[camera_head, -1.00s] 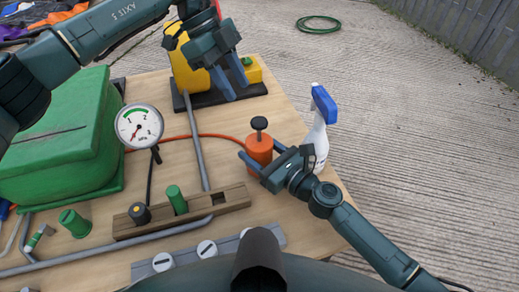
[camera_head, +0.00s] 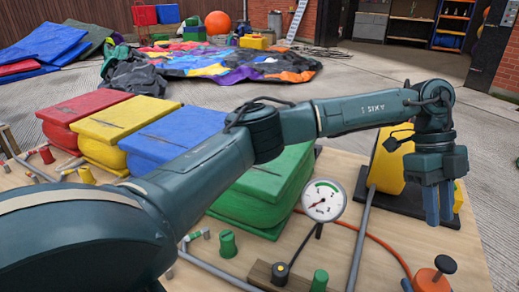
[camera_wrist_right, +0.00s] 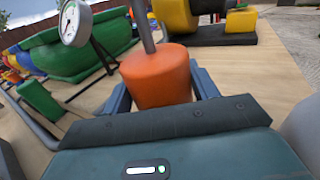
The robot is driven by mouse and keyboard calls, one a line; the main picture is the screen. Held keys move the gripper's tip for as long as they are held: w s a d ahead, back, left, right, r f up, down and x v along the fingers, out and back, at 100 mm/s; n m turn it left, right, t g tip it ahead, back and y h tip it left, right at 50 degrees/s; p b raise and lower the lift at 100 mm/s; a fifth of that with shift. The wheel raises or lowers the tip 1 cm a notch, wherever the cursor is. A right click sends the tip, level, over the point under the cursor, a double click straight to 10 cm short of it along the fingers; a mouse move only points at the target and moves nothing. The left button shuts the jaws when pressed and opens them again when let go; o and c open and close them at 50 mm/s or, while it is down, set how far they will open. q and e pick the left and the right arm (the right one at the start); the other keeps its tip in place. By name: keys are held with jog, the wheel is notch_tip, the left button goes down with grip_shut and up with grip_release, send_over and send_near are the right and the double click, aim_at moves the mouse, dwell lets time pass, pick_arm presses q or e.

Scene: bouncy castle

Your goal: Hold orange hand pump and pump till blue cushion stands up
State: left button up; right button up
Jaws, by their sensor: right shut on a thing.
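The orange hand pump (camera_head: 430,281) stands at the bottom right of the head view, cut by the frame edge, its black knob (camera_head: 445,264) raised above the body. In the right wrist view the pump's orange body (camera_wrist_right: 157,78) sits between the fingers of my right gripper (camera_wrist_right: 160,92), which is shut on it. The blue cushion (camera_head: 185,132) lies low between the yellow and green ones, partly hidden by my left arm. My left gripper (camera_head: 438,207) hangs empty in front of the yellow pump unit, fingers close together; its opening is unclear.
A pressure gauge (camera_head: 323,200) stands near the green cushion (camera_head: 262,190). Yellow (camera_head: 125,118) and red (camera_head: 85,105) cushions lie left. The yellow pump unit (camera_head: 388,165) is behind my left gripper. An orange hose (camera_head: 378,243) crosses the table.

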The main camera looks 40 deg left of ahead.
pick_arm(q)
jog(key=shift+c, duration=1.4)
jog(key=shift+f, duration=0.2)
jog(key=shift+c, duration=0.9)
jog(key=shift+s+f+h, duration=0.2)
jog(key=shift+f+h, duration=0.1)
jog(key=shift+h, duration=0.2)
grip_shut()
jog(key=s+a+r+n+t+h, duration=0.1)
jog(key=s+a+n+t+h, duration=0.3)
jog(key=a+n+t+h, duration=0.2)
jog(key=shift+s+a+n+t+h, duration=0.3)
jog(key=shift+n+t+h, duration=0.3)
jog(key=shift+n+h, duration=0.8)
jog(key=shift+w+r+n, duration=0.1)
jog(key=shift+n, duration=0.2)
